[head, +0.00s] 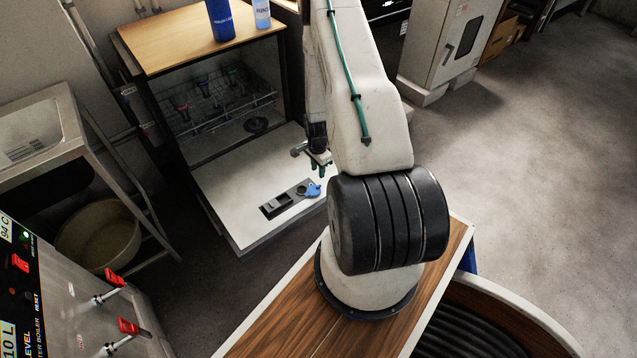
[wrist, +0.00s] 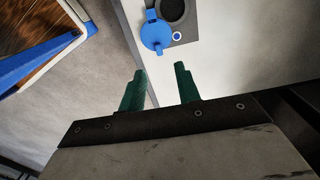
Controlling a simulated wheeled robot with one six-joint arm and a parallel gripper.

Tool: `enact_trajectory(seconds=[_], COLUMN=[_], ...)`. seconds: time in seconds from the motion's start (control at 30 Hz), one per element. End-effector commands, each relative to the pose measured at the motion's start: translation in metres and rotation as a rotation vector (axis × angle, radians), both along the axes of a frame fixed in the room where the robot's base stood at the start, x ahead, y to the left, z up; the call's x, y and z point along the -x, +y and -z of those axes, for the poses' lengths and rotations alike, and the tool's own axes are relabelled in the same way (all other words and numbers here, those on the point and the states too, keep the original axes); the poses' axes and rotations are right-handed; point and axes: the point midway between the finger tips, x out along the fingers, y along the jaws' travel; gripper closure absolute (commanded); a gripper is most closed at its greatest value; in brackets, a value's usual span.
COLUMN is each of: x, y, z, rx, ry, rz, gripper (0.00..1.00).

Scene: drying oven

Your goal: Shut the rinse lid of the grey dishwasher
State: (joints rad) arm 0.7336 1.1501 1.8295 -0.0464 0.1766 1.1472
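The grey dishwasher (head: 243,232) stands with its door folded down flat. A dark and grey dispenser panel (head: 277,208) is set in the door's inner face. The blue rinse lid (head: 312,190) is at the panel's right end; it also shows in the wrist view (wrist: 155,34). It lies swung open beside the round dark rinse opening (wrist: 173,10), which is uncovered. My gripper (head: 320,168) is above the door near the lid. In the wrist view its green fingers (wrist: 160,70) are apart with nothing between them, and the lid is just beyond their tips.
A wire rack (head: 220,105) with several items sits inside the dishwasher. Two blue bottles (head: 219,20) stand on its wooden top (head: 180,42). A metal sink stand (head: 60,125) and a water boiler (head: 80,300) are at left. Open floor (head: 530,140) lies at right.

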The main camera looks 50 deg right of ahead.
Motion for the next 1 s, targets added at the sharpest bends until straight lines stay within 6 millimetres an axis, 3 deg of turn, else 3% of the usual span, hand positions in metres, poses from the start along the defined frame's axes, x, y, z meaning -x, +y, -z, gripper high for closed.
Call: enact_trajectory(seconds=[0.5, 0.9, 1.0], x=[0.003, 0.003, 0.003], y=[0.001, 0.0, 0.0], z=[0.072, 0.081, 0.081], rx=[-0.001, -0.001, -0.001], ry=[0.002, 0.001, 0.001], rz=[0.006, 0.006, 0.006], gripper=[0.67, 0.67, 0.95])
